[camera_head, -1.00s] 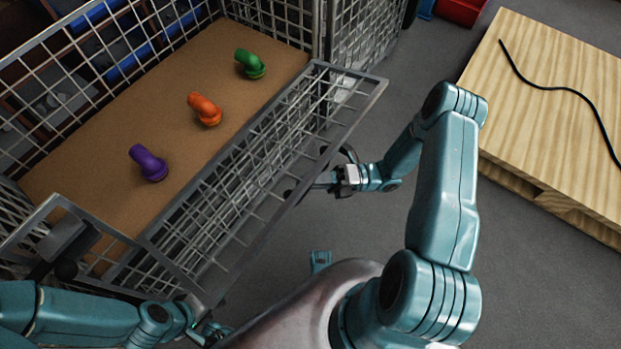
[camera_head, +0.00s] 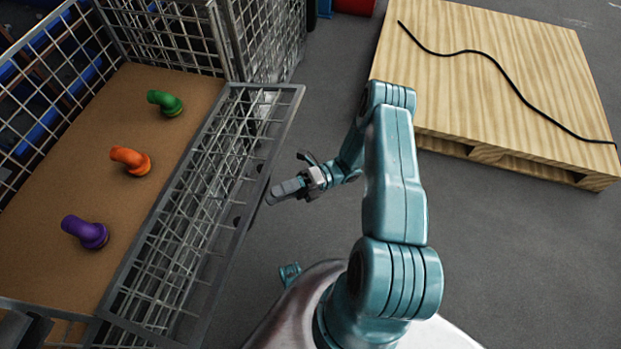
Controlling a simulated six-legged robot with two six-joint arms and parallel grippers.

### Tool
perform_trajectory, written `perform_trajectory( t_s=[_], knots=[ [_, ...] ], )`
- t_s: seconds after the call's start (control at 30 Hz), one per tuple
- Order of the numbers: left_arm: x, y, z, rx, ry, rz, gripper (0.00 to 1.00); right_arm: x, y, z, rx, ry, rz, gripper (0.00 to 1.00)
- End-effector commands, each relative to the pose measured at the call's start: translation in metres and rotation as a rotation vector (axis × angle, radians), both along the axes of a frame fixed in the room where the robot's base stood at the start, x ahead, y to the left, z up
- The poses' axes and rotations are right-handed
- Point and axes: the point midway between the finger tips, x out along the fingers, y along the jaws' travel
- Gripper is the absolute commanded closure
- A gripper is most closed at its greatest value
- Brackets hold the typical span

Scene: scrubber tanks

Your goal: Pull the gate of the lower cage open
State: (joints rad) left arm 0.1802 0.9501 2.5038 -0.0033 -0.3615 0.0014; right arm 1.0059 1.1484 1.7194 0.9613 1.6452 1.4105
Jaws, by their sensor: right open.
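The wire cage has a brown floor (camera_head: 75,165) and grey mesh walls. Its gate (camera_head: 262,160), a grey-framed mesh panel, runs along the right side of the floor, with its outer rim standing out from the floor's edge. How far it is swung open I cannot tell. My right gripper (camera_head: 287,174) is open and empty, just right of the gate's outer rim; its lower finger points toward the rim, and whether it touches is unclear. My left gripper is not in view.
A green elbow (camera_head: 166,103), an orange elbow (camera_head: 131,160) and a purple elbow (camera_head: 86,232) stand on the cage floor. A wooden pallet (camera_head: 490,100) with a black cable (camera_head: 510,75) lies at the upper right. Grey floor (camera_head: 520,250) is clear below it.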

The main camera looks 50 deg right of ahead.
Motion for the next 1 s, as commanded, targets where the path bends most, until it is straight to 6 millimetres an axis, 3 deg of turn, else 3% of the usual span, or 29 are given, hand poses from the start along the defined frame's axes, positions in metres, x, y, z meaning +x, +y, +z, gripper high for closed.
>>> perform_trajectory(
  t_s=[0.2, 0.4, 0.6, 1.0],
  knots=[
    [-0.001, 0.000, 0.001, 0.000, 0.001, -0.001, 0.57, -0.022, -0.052, -0.015, -0.002, 0.001, -0.004, 0.53],
    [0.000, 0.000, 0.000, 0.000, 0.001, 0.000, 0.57, -0.035, -0.082, -0.023, -0.002, 0.001, -0.003, 0.53],
    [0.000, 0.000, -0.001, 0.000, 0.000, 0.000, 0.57, -0.039, -0.092, -0.025, -0.001, 0.001, -0.001, 0.53],
    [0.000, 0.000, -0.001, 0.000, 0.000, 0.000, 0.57, -0.039, -0.092, -0.024, -0.001, 0.001, -0.001, 0.53]
  ],
)
